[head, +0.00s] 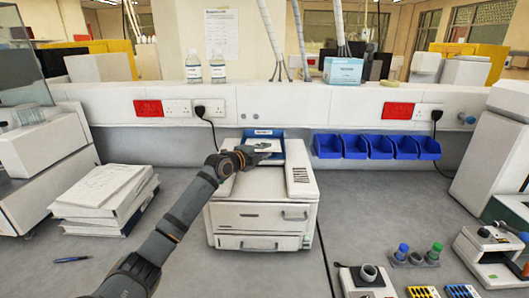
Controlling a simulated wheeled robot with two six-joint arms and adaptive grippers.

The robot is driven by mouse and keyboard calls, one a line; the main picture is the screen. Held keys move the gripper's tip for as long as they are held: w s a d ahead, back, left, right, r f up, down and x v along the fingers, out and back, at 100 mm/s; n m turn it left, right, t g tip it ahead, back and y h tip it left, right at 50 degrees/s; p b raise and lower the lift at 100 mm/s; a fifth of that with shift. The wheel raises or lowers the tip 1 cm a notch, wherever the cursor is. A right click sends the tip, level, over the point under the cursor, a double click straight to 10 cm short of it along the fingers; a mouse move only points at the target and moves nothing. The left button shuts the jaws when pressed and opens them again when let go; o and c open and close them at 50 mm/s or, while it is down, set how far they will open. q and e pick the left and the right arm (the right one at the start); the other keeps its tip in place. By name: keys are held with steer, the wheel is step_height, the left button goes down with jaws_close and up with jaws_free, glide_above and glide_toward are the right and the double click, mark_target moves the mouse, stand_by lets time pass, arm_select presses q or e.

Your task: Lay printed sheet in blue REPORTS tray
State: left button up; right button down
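A blue tray (277,133) with a small label on its back edge stands at the back of the white printer (258,215), against the wall. A white, paper-like patch (267,144) shows inside the tray, probably the printed sheet; its print is too small to read. My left gripper (264,152) is over the front of the tray, its fingers beside or over the white patch. The fingers are too small to tell whether they are open or grip the paper. My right gripper is out of view.
A paper stack (105,195) and a pen (71,260) lie left of the printer. Blue bins (380,147) hang on the wall at right. Capped tubes (416,257) and instruments (497,258) stand front right.

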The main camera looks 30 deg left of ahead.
arm_select(q)
steer(key=shift+o, duration=0.6)
steer(key=shift+s+a, duration=0.1)
steer(key=shift+s, duration=0.15)
steer(key=s, duration=0.4)
steer(key=s+a+r, duration=0.1)
steer(key=s, duration=0.1)
steer(key=shift+s+d, duration=0.1)
steer(key=shift+s, duration=0.15)
steer(key=shift+s+d+r, duration=0.1)
steer(key=shift+s+d, duration=0.1)
steer(key=shift+d, duration=0.15)
